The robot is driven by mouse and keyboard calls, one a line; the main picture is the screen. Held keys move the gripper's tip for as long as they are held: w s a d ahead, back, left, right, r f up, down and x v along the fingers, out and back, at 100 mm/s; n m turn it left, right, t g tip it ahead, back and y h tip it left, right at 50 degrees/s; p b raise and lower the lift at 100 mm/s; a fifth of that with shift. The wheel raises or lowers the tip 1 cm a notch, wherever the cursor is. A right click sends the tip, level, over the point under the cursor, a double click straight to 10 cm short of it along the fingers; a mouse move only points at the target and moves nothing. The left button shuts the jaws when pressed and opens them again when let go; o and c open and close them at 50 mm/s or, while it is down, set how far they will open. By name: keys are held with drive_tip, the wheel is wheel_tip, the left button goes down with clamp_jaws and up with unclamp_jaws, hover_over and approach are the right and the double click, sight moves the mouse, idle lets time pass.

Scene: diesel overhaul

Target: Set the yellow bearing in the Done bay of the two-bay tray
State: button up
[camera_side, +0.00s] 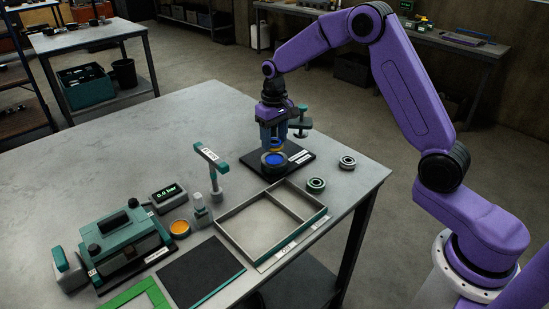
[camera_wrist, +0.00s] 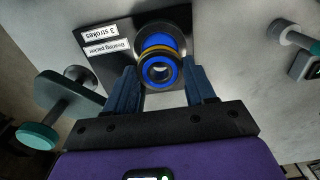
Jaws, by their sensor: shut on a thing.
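My gripper (camera_side: 274,140) points down over the bearing packer (camera_side: 290,160), a black plate with a round cup and blue grease. It is shut on the yellow bearing (camera_side: 275,150), which sits just above the cup. In the wrist view the bearing (camera_wrist: 160,52) shows a yellow rim with blue inside, between the two fingers (camera_wrist: 161,85). I cannot tell whether it touches the cup. The two-bay tray (camera_side: 240,211) stands in front of the packer, with one larger and one smaller bay, both empty. Its front labels are too small to read.
A green bearing (camera_side: 316,185) and a pale bearing (camera_side: 347,162) lie right of the tray. A T-shaped post (camera_side: 212,160) and a small bottle (camera_side: 201,210) stand left of it. A dark mat (camera_side: 200,275) lies in front. The teal-handled packer press (camera_side: 300,120) rises behind the cup.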

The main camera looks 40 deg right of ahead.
drive_tip(key=s+a+r+n, duration=0.2)
drive_tip(key=s+a+n, duration=0.2)
drive_tip(key=s+n, duration=0.25)
drive_tip(key=n, duration=0.6)
approach(294, 203)
drive_tip(key=shift+m, duration=0.25)
drive_tip(key=shift+f, duration=2.7)
drive_tip(key=shift+f, duration=0.35)
drive_tip(key=o, duration=1.3)
drive_tip(key=shift+o, duration=0.2)
wheel_tip(294, 203, up, 7)
